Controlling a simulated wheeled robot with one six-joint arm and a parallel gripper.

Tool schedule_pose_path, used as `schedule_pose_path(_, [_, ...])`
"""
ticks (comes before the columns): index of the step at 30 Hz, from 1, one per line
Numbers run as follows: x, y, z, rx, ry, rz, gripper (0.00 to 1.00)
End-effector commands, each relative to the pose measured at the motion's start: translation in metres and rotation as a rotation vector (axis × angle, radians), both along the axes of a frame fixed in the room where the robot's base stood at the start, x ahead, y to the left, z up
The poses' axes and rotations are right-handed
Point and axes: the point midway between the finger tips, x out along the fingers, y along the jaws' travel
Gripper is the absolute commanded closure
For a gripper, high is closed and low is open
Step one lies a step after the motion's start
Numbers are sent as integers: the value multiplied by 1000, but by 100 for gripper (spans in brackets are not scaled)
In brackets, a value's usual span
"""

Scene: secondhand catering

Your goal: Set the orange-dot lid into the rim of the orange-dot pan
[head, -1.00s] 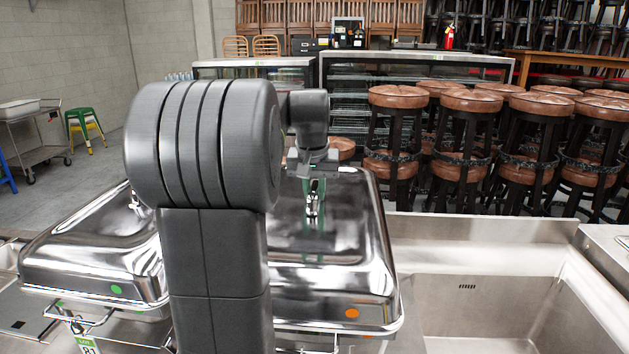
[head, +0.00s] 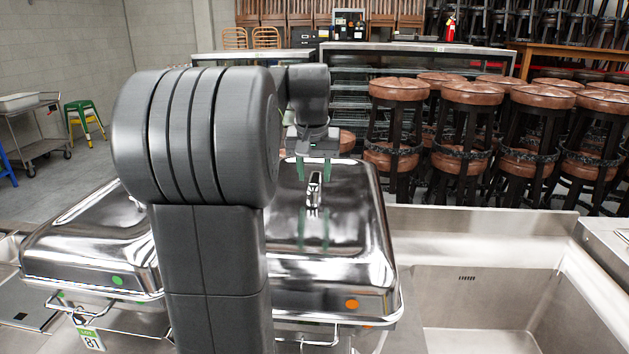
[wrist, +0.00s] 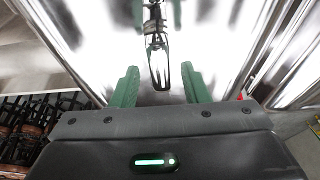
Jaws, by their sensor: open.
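The orange-dot lid (head: 345,262) is a polished steel cover with an orange dot near its front right corner. It lies roughly level over the orange-dot pan (head: 368,327), of which only a little shows below the lid's front edge. I cannot tell if the lid's edge is inside the rim all round. My gripper (head: 313,176) is open and empty, behind and just above the lid's handle (head: 314,190). In the wrist view the handle (wrist: 159,65) stands between the two spread green fingers (wrist: 159,72), apart from both. My arm hides the lid's left side.
A green-dot lidded pan (head: 100,250) stands close on the left, with a tag marked 81 (head: 90,340). An empty steel sink (head: 490,300) is on the right. Brown stools (head: 470,140) and a glass display counter (head: 350,90) stand behind.

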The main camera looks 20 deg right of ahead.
Motion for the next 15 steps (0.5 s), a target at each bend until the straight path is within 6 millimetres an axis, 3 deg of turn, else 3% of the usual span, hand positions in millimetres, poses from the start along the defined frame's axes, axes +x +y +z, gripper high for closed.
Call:
schedule_pose_path(9, [-17, 8, 64, -1, -3, 0, 58])
schedule_pose_path(15, [-23, 11, 83, 0, 0, 0, 58])
